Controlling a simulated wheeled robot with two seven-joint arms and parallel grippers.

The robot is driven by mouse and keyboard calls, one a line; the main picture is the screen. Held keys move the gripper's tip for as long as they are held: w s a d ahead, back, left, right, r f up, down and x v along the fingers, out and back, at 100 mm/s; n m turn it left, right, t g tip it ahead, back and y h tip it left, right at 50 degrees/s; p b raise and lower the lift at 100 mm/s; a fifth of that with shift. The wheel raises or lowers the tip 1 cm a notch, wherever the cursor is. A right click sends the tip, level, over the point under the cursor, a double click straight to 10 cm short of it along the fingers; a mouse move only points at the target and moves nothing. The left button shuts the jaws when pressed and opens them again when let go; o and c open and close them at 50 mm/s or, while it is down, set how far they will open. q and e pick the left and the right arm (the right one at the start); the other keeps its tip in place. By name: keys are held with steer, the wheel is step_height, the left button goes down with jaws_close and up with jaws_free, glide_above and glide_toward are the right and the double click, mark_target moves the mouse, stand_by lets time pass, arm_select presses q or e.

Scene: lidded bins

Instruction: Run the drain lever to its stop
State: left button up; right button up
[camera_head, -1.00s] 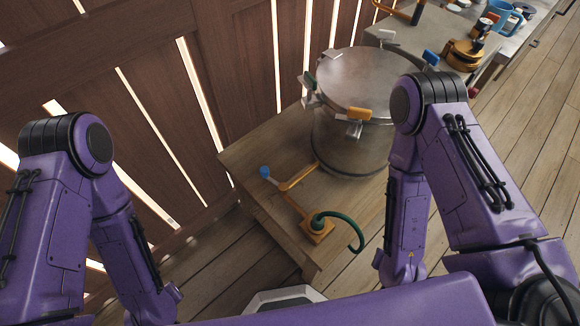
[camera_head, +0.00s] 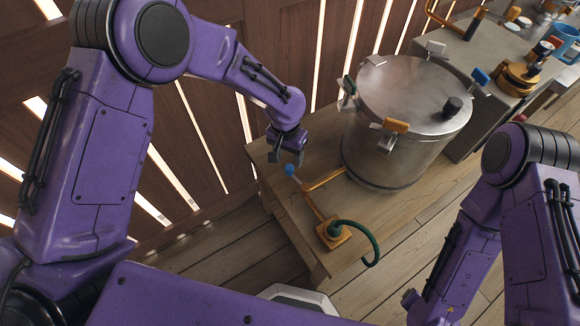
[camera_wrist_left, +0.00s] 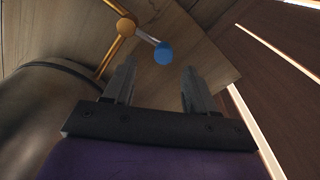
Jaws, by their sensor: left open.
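The drain lever has a blue knob (camera_head: 290,169) on a short pale stem, at the elbow of an orange drain pipe (camera_head: 322,180) beside the pot. My left gripper (camera_head: 287,156) is open and empty, just behind the knob in the head view. In the left wrist view the blue knob (camera_wrist_left: 163,53) shows just past the fingertips (camera_wrist_left: 158,68), between their lines. I see no contact. The lever's stem runs from the knob to an orange ball joint (camera_wrist_left: 126,27). The right arm shows at the lower right, but its gripper is not in view.
A lidded metal pot (camera_head: 405,130) with coloured clamps stands on the wooden bench (camera_head: 300,245). An orange base with a green hose (camera_head: 362,235) is at the bench's front. A slatted wall is close behind. A grey counter with clutter is at the right.

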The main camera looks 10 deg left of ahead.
mark_target(289, 167)
arm_select(q)
steer(key=shift+w+r, duration=0.25)
steer(key=shift+r, duration=0.25)
steer(key=shift+w+r, duration=0.25)
steer(key=shift+r, duration=0.2)
steer(key=shift+w+m+y, duration=0.1)
steer(key=shift+m+y, duration=0.2)
step_height(289, 167, down, 10)
steer(key=shift+f, duration=0.1)
jaws_close()
steer(key=shift+a, duration=0.1)
